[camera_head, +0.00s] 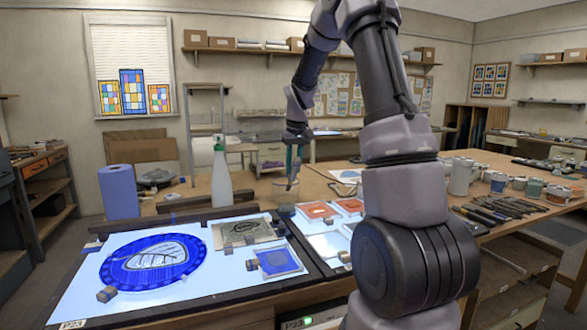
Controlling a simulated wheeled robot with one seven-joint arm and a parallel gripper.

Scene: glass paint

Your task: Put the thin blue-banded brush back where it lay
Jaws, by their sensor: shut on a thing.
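My gripper (293,172) hangs down at the end of my arm, over the worktable behind the light table. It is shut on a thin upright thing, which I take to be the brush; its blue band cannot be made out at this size. A clear glass jar (281,193) stands close by the gripper's lower end; I cannot tell whether the brush tip is inside it or in front of it. A row of dark-handled brushes and tools (497,209) lies on the right of the table.
A lit light table (75,305) with a round blue glass piece (153,257) fills the front left. A spray bottle (221,178) and a blue paper roll (119,191) stand behind it. Paint pots (498,182) stand at right. My arm hides the table's middle.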

